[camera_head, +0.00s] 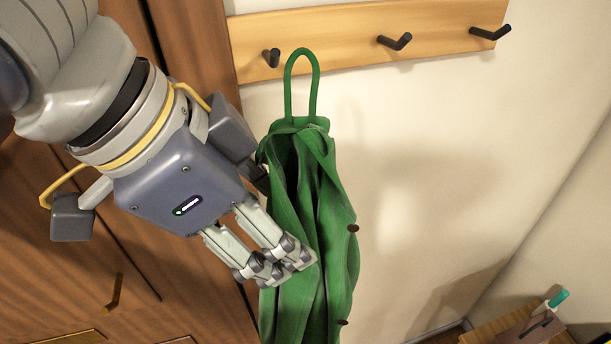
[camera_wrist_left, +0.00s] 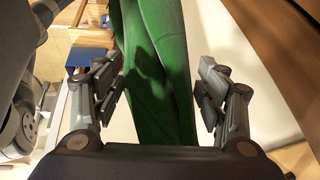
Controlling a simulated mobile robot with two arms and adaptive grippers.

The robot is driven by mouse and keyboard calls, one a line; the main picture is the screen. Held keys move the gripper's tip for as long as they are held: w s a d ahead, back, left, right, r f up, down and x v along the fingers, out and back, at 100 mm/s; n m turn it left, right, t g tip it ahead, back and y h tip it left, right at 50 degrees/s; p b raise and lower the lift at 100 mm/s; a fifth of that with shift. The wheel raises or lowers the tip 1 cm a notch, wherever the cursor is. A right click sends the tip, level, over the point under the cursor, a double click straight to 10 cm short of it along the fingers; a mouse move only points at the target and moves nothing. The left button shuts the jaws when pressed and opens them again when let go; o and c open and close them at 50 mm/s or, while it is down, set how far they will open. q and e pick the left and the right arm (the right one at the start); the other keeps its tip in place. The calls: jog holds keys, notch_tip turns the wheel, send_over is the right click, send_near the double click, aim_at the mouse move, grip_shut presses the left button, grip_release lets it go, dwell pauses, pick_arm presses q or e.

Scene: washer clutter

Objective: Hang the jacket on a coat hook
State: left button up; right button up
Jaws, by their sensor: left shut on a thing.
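A green jacket (camera_head: 322,220) hangs upright in the head view, with its green loop (camera_head: 302,55) standing up from the collar. My left gripper (camera_head: 285,265) is shut on the jacket's body, below the collar. The wrist view shows the green cloth (camera_wrist_left: 160,50) between the two fingers. A wooden rail has three dark hooks: a left hook (camera_head: 271,57), a middle hook (camera_head: 395,42) and a right hook (camera_head: 490,33). The loop's top is just right of the left hook in the picture and apart from it. The depth gap between them is unclear. My right gripper is not in view.
The rail (camera_head: 340,35) is fixed to a pale wall (camera_head: 430,150). A brown wooden cabinet (camera_head: 60,270) stands on the left, close to my left arm. A small wooden table (camera_head: 500,335) with items on it is at the lower right.

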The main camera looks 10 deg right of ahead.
pick_arm(q)
jog(key=w+a+f+p, duration=0.1)
jog(key=w+f, duration=0.1)
jog(key=w, duration=0.6)
jog(key=shift+w+f, duration=0.25)
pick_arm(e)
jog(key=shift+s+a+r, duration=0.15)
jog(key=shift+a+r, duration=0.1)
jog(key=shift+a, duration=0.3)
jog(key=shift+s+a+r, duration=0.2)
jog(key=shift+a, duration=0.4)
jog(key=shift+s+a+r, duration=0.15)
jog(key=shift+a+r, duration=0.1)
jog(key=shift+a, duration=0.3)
